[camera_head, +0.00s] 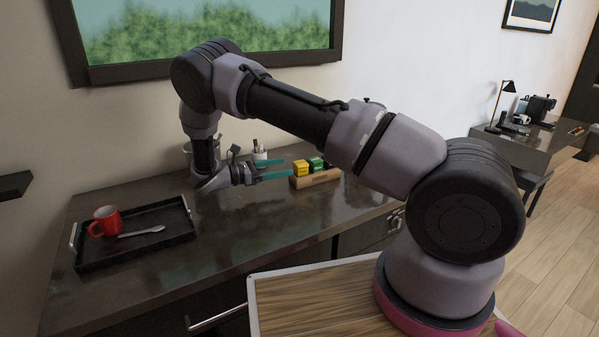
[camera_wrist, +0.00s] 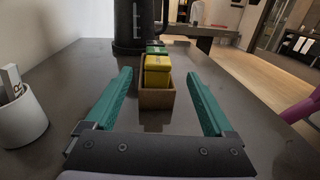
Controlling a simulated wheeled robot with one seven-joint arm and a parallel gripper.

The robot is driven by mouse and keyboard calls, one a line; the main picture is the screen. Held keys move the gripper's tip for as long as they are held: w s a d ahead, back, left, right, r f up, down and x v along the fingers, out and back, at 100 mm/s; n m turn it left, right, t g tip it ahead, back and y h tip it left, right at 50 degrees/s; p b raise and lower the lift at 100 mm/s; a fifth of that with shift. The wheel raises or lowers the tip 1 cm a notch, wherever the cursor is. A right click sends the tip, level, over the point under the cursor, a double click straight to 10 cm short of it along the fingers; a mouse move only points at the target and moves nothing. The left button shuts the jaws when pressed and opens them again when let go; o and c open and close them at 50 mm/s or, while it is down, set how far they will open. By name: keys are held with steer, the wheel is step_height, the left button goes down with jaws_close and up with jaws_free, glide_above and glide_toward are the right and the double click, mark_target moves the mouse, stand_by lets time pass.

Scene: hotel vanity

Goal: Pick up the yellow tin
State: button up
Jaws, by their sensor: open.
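The yellow tin (camera_head: 300,168) sits in a wooden box (camera_head: 318,179) on the dark vanity counter, in front of my gripper. In the wrist view the yellow tin (camera_wrist: 157,70) is at the near end of the box (camera_wrist: 157,98), with a green tin (camera_wrist: 157,49) behind it. The green tin also shows in the head view (camera_head: 316,163). My gripper (camera_head: 290,168) is open and empty, its teal fingers pointing toward the box. In the wrist view the fingers (camera_wrist: 162,82) stand wide to either side, and the yellow tin appears between them, apart from both.
A black tray (camera_head: 170,218) with a red mug (camera_head: 106,221) and a spoon (camera_head: 142,232) lies at the left. A white cup (camera_wrist: 20,118) with items stands left of my gripper. A dark kettle-like vessel (camera_wrist: 133,22) stands behind the box. The front counter is clear.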

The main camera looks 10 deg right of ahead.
mark_target(295, 165)
steer(key=shift+w+a+f, duration=0.1)
steer(key=shift+a+f, duration=0.05)
steer(key=shift+f, duration=0.2)
steer(key=shift+w+d+n, duration=0.1)
steer(key=shift+d+n, duration=0.15)
steer(key=shift+n, duration=0.05)
steer(key=shift+t, duration=0.4)
steer(key=x, duration=0.6)
steer(key=shift+d+r, duration=0.15)
steer(key=shift+d, duration=0.2)
jaws_close()
